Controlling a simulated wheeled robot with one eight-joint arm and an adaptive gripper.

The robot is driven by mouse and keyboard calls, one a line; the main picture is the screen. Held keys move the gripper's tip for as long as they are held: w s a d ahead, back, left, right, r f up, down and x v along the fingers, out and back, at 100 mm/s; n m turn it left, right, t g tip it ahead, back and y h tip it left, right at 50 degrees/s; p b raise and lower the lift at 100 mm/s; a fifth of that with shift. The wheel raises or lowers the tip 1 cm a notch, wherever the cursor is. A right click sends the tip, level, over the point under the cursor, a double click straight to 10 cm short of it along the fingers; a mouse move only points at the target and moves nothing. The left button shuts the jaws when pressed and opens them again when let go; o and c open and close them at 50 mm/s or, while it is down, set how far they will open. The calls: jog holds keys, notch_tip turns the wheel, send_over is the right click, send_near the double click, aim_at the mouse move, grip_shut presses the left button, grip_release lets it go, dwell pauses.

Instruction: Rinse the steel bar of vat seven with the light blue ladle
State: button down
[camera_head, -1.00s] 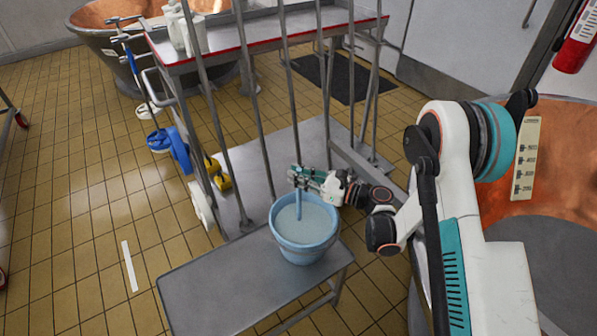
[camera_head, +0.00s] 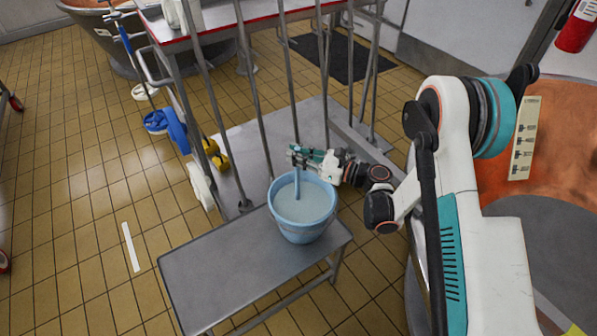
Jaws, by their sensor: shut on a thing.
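My gripper (camera_head: 303,156) is shut on the upper part of the light blue ladle's handle (camera_head: 296,187). The handle stands nearly upright in a light blue bucket (camera_head: 303,232). The bucket holds pale water, and the ladle's lower end is hidden in it. The bucket stands on the right end of a low grey steel bench. A copper vat (camera_head: 560,165) is at the right, partly hidden by my arm. I cannot make out its number, and I cannot tell which bar is the steel bar of vat seven.
A tall rack with upright steel poles (camera_head: 252,90) stands right behind the bucket and gripper. The bench (camera_head: 215,275) is bare left of the bucket. Blue, yellow and white cleaning tools (camera_head: 177,135) are left of the rack. Tiled floor at left is mostly clear.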

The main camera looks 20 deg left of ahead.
notch_tip(320, 180, up, 20)
jog(key=p, duration=0.9)
jog(key=shift+r, duration=0.2)
